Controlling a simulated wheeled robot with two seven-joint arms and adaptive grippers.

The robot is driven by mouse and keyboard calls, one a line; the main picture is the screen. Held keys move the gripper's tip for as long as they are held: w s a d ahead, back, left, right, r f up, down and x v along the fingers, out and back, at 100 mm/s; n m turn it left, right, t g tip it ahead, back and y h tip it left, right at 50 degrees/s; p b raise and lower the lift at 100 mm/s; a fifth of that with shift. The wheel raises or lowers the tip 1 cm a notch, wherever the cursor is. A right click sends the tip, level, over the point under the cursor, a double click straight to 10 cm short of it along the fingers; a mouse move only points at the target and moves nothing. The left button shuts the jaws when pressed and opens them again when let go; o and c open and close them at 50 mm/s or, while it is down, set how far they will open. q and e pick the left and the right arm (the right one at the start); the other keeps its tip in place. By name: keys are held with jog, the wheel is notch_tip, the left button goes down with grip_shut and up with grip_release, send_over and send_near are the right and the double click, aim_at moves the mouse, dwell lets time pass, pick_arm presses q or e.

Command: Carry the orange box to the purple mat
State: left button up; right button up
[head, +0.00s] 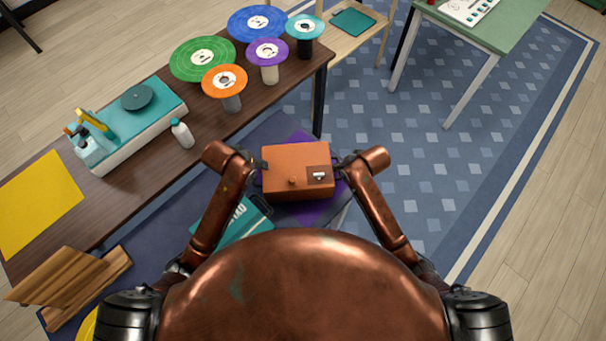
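The orange box (290,165), with a small knob and a dark latch plate, is upright in the middle of the head view. The purple mat (310,214) shows behind and in front of the box, which hides its middle. I cannot tell whether the box touches the mat or is held above it. My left gripper (260,168) is at the box's left side and my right gripper (337,164) at its right side, both by dark side handles. Their fingers are too small and hidden to show whether they are closed on the handles.
A teal item (243,222) lies just left of the box, near my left arm. A long brown table (150,150) on the left carries several colored discs on stands, a teal machine (130,125) and a white bottle (182,134). Blue rug (410,150) on the right is clear.

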jog(key=v, duration=1.2)
jog(key=shift+a, duration=0.2)
jog(key=shift+w, duration=0.1)
